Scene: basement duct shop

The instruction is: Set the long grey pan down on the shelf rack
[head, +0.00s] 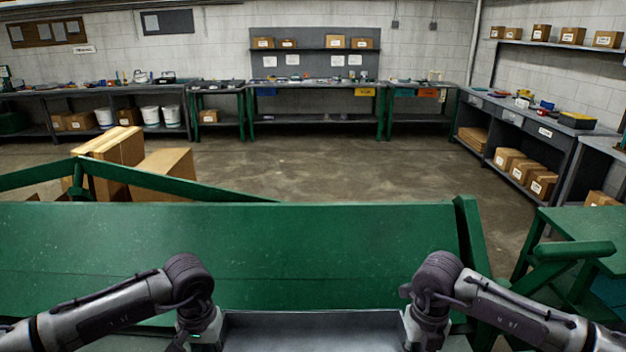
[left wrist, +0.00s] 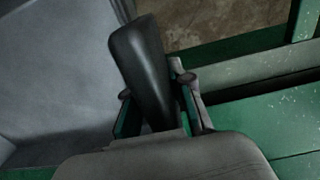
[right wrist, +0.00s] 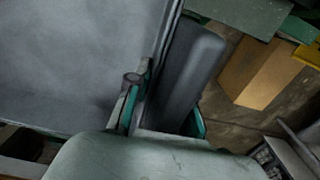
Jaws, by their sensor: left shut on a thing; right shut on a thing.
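The long grey pan (head: 312,332) shows at the bottom of the head view, between my two grippers, its near part cut off by the frame. My left gripper (head: 200,342) is shut on a dark handle at the pan's left end; the handle (left wrist: 143,70) and pan (left wrist: 55,75) show in the left wrist view. My right gripper (head: 425,342) is shut on the dark handle (right wrist: 190,75) at the right end, beside the pan floor (right wrist: 75,60). A wide green rack (head: 250,245) lies just beyond the pan. Whether the pan touches it cannot be told.
A green post (head: 470,235) rises at the rack's right end, and a green rail (head: 170,180) slants behind it on the left. Cardboard boxes (head: 160,175) stand behind the rail. A green table (head: 585,230) is at right. Open floor (head: 330,165) lies beyond.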

